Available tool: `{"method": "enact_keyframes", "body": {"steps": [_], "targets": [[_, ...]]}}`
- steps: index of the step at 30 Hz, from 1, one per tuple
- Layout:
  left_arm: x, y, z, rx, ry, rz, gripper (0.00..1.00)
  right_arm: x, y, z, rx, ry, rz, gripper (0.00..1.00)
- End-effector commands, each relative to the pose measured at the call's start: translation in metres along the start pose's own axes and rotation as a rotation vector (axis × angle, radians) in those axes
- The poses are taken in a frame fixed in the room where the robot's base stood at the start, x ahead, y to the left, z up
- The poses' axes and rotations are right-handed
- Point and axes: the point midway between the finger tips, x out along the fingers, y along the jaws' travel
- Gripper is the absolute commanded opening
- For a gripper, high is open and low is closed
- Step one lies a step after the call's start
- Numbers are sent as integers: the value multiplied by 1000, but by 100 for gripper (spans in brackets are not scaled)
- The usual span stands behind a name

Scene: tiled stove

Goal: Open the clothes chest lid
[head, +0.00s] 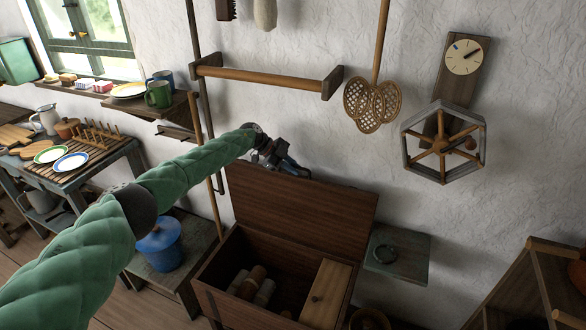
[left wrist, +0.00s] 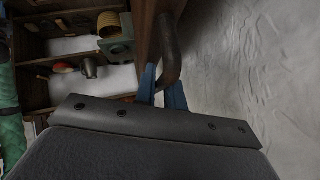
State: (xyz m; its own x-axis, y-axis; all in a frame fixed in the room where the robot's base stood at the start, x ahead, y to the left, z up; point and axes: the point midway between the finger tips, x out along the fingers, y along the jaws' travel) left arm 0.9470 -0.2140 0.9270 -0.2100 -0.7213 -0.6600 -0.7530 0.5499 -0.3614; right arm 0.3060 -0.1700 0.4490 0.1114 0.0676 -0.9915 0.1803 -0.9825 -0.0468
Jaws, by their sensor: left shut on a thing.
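The clothes chest (head: 218,268) stands against the wall in the lower middle of the head view. Its brown wooden lid (head: 302,208) is raised, standing steeply up on the wall side, and the inside is exposed. My left gripper (head: 292,168) is at the lid's upper edge. In the left wrist view my blue fingers (left wrist: 164,92) are shut on a dark curved handle (left wrist: 171,48) beside the lid's brown board (left wrist: 146,30). The exact grip is partly hidden by the wrist. My right gripper is in neither view.
Rolled cloths (head: 253,284) and a lidded wooden compartment (head: 326,293) show in the chest. A blue pot (head: 160,244) stands on a low bench left of it. A small shelf (head: 408,258) is at right. A wooden rail (head: 265,76) hangs above.

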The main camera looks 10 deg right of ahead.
Motion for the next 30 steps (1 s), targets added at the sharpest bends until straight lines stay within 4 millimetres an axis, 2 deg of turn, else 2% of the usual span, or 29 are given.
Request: {"method": "enact_keyframes", "body": {"steps": [11,12,15,23,28,29,30], "targets": [[0,0,0,0,0,0,0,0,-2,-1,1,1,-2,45],[0,0,0,0,0,0,13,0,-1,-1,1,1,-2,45],[0,0,0,0,0,0,32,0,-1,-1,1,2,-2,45],[0,0,0,0,0,-1,32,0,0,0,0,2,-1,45],[-7,0,1,1,0,-1,32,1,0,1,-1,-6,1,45],[-10,0,1,1,-1,-1,32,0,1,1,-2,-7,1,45],[-14,0,1,1,0,-1,32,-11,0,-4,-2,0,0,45]]}}
